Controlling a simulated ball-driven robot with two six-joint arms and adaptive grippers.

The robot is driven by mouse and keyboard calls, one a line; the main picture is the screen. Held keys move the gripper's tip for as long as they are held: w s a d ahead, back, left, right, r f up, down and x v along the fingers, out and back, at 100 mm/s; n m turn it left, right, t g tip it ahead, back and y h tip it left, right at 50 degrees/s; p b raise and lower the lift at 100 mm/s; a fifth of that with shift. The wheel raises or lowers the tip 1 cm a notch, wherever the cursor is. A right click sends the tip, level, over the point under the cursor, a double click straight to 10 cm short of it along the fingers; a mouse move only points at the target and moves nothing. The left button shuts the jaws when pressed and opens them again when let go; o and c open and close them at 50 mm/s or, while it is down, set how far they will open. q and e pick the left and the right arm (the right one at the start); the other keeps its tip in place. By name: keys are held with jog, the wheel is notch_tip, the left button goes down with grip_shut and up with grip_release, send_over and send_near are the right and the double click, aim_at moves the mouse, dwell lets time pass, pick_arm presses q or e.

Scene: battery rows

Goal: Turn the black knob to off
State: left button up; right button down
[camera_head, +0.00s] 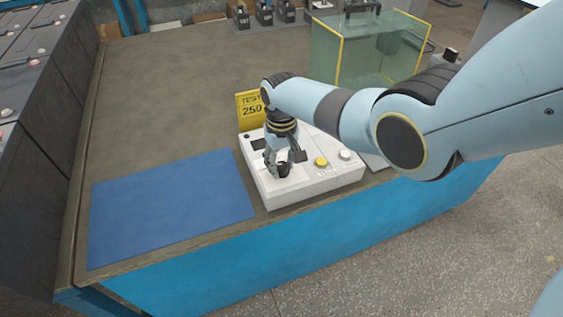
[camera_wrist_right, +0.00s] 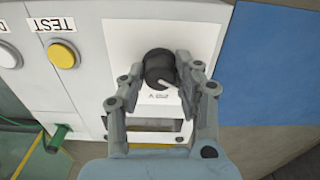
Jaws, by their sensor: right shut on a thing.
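The black knob (camera_wrist_right: 158,70) sits on a white plate on the white test box (camera_head: 310,184). It shows in the right wrist view with a pale pointer line on it. My right gripper (camera_wrist_right: 162,72) has its two fingers on either side of the knob and is shut on it. In the head view my right gripper (camera_head: 283,168) reaches down onto the left part of the box and mostly hides the knob. A yellow button (camera_wrist_right: 63,55) marked TEST is beside the knob's plate. My left gripper is not in view.
A blue mat (camera_head: 170,205) lies left of the box. A yellow TEST 250 sign (camera_head: 250,105) stands behind the box. A glass tank (camera_head: 355,50) with yellow edges is at the back right. The table's middle is clear.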

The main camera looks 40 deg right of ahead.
aim_at(282, 164)
jog(key=c, duration=0.9)
grip_release()
jog(key=shift+c, duration=0.2)
jog(key=shift+r, duration=0.15)
notch_tip(282, 164, up, 12)
jog(key=shift+f, duration=0.2)
